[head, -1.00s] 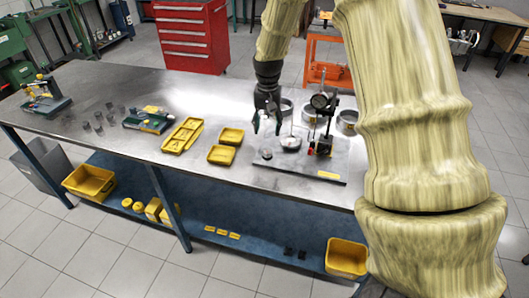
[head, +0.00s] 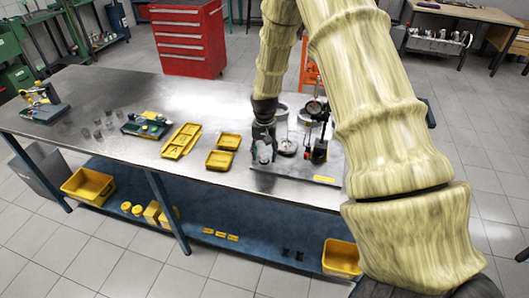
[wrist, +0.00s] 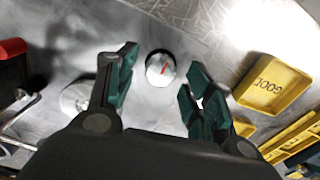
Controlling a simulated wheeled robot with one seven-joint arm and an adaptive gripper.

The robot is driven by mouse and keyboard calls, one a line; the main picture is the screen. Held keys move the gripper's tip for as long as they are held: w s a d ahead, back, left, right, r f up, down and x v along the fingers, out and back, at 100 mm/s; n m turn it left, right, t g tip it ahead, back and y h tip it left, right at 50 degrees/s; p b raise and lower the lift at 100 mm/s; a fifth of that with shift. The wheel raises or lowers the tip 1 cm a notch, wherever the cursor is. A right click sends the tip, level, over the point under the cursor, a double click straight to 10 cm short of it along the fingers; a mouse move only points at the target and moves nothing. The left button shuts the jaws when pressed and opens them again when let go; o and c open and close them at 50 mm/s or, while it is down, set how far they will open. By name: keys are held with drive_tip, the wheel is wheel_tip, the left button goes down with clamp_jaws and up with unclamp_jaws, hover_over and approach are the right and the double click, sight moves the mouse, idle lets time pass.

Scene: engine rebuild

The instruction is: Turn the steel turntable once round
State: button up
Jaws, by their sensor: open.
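The fingers are open and hold nothing. In the head view my gripper (head: 264,153) points down at the fixture plate (head: 290,184) on the bench and hides the turntable. A second round steel disc (head: 287,147) sits just to the right of my gripper.
A dial gauge stand (head: 320,148) rises right of the disc, with steel rings behind.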

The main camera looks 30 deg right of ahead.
drive_tip(key=shift+f, duration=0.45)
drive_tip(key=c, duration=1)
